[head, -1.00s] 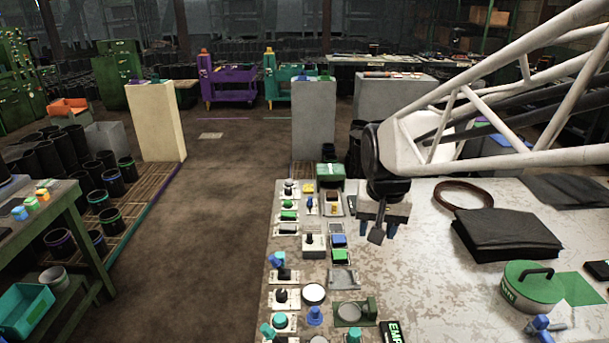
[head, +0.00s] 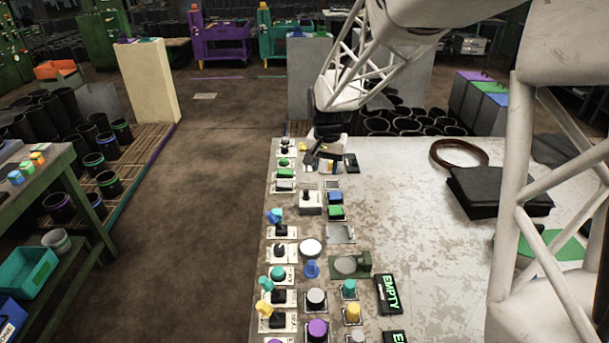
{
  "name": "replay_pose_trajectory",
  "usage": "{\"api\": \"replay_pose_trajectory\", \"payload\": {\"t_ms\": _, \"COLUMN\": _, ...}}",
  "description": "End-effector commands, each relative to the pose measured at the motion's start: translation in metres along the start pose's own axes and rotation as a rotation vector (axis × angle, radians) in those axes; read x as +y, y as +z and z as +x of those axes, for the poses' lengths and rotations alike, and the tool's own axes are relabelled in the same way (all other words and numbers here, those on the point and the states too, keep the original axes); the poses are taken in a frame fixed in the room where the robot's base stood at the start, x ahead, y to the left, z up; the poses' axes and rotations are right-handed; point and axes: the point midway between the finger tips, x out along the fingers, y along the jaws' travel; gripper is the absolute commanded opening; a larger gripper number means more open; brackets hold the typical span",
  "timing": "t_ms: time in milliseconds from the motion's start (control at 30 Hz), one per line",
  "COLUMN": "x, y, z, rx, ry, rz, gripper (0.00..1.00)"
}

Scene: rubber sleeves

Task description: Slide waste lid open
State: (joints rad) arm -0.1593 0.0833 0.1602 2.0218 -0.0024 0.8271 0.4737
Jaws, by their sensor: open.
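I cannot make out a waste lid for certain. The round green lid with a black handle that showed at the right of the table earlier is now hidden behind my white arm link; the green patch (head: 567,247) beside it still shows in part. My gripper (head: 322,158) is open at the far left end of the table, low over the far end of the rows of small controls. It covers the place where a small green-topped box showed earlier. Whether it touches anything there is hidden.
A folded black sheet (head: 500,191) and a brown ring (head: 459,152) lie at right. The table's middle is clear.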

Motion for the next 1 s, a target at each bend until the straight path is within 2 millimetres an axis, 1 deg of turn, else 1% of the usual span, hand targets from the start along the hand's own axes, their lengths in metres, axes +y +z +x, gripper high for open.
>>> {"api": "replay_pose_trajectory", "payload": {"t_ms": 33, "x": -0.008, "y": -0.007, "z": 0.010, "rx": -0.006, "ry": 0.003, "rz": 0.006, "gripper": 0.45}}
{"api": "replay_pose_trajectory", "payload": {"t_ms": 300, "x": -0.044, "y": -0.040, "z": 0.056, "rx": -0.029, "ry": 0.014, "rz": 0.048, "gripper": 0.45}}
{"api": "replay_pose_trajectory", "payload": {"t_ms": 500, "x": -0.064, "y": -0.055, "z": 0.083, "rx": -0.041, "ry": 0.021, "rz": 0.070, "gripper": 0.45}}
{"api": "replay_pose_trajectory", "payload": {"t_ms": 700, "x": -0.071, "y": -0.060, "z": 0.092, "rx": -0.044, "ry": 0.023, "rz": 0.080, "gripper": 0.45}}
{"api": "replay_pose_trajectory", "payload": {"t_ms": 1000, "x": -0.071, "y": -0.060, "z": 0.093, "rx": -0.044, "ry": 0.023, "rz": 0.080, "gripper": 0.45}}
